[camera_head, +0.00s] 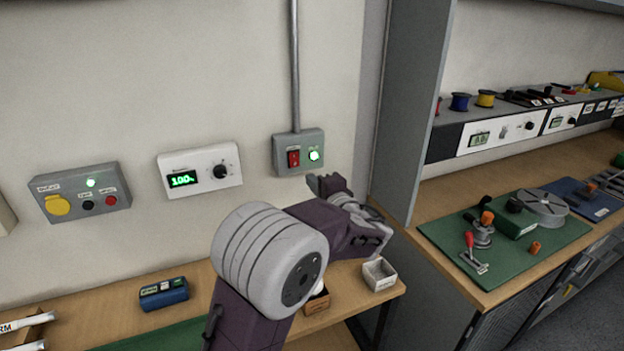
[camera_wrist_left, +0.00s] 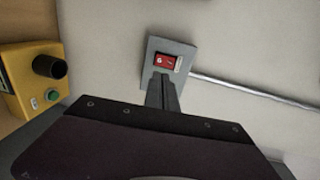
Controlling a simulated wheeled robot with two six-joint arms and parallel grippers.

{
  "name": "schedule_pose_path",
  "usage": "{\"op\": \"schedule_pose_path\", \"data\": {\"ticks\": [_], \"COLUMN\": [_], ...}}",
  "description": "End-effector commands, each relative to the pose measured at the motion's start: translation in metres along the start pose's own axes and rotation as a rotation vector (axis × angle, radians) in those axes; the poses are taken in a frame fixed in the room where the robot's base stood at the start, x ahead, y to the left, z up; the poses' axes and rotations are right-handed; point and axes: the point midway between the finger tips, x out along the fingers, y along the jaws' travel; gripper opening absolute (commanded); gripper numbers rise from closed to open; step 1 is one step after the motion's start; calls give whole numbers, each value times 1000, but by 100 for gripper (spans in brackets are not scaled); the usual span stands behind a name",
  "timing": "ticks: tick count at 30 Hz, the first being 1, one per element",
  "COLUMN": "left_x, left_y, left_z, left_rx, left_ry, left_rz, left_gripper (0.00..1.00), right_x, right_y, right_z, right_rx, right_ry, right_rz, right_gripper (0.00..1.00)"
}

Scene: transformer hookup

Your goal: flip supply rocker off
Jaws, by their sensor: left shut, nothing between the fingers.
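The supply rocker (camera_head: 293,158) is a red switch on a small grey wall box (camera_head: 280,140), beside a lit green lamp (camera_head: 314,155). A conduit runs up the wall from the box. My left gripper (camera_head: 322,183) is shut and empty, just below and in front of the box. In the left wrist view the red rocker (camera_wrist_left: 165,62) shows right beyond the tips of my shut left gripper (camera_wrist_left: 162,80). The fingers cover the lower part of the box there. I cannot tell whether they touch it. My right gripper is out of view.
A white panel reading about 100 (camera_head: 200,170) and a grey box with yellow, black and red controls (camera_head: 80,192) are on the wall to the left. A grey cabinet side (camera_head: 410,110) stands close on the right. A white bin (camera_head: 379,274) is on the bench below.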

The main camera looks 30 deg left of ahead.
Motion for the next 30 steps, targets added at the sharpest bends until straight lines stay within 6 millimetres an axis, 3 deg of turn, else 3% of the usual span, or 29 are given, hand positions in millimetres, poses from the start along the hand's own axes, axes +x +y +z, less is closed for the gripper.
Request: {"op": "schedule_pose_path", "data": {"ticks": [9, 15, 30], "left_x": [70, 99, 109], "left_y": [-2, -2, 2], "left_z": [1, 0, 0], "left_rx": [1, -1, -1], "left_ry": [-4, -1, 1], "left_rz": [2, 0, -2], "left_gripper": [0, 0, 0], "right_x": [-17, -26, -24], "right_y": [0, 0, 0], "right_z": [-2, -3, -2], "right_rx": [0, 0, 0], "right_ry": [0, 0, 0], "right_rz": [0, 0, 0], "right_gripper": [51, 51, 51]}}
